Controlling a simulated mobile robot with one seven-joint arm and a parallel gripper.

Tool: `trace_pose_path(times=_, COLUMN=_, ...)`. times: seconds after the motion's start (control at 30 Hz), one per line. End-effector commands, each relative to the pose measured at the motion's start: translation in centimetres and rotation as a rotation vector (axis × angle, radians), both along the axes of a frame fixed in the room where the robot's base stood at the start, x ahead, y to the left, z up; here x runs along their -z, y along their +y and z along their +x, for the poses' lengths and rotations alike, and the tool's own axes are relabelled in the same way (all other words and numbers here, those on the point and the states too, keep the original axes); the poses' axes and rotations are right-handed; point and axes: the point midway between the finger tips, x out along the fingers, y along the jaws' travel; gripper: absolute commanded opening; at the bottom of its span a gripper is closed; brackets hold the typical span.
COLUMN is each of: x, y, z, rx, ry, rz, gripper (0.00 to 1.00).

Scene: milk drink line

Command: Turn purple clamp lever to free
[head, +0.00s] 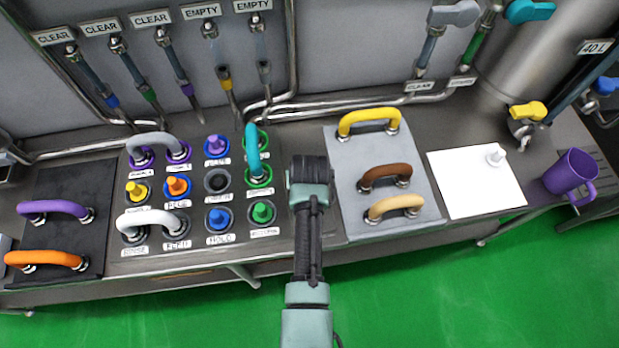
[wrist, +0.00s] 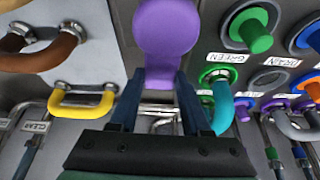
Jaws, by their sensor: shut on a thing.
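A purple clamp lever (wrist: 166,32) shows large in the wrist view, with a round head at the top and a narrower part running down between my fingers. My gripper (wrist: 160,78) is shut on that narrower part. In the head view my gripper (head: 310,172) is over the counter, between the button panel and the grey handle plate. My gripper and arm hide the lever there. I cannot tell from these views which way the lever is turned, and its base is hidden.
The button panel (head: 198,240) with grey, white and teal handles is left of my gripper. The grey plate (head: 345,215) with yellow, brown and tan handles is to the right. A purple mug (head: 570,171) stands at the far right, beside a white sheet (head: 470,200).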

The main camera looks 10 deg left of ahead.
Motion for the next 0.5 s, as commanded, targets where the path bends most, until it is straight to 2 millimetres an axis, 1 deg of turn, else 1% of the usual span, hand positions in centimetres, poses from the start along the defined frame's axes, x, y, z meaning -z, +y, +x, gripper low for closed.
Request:
trace_pose_path(times=0.2, x=-0.07, y=0.31, z=-0.03, rx=-0.058, ry=-0.001, rz=0.001, gripper=0.00)
trace_pose_path(times=0.5, x=-0.06, y=0.45, z=-0.09, rx=-0.079, ry=0.000, rz=-0.001, gripper=0.00)
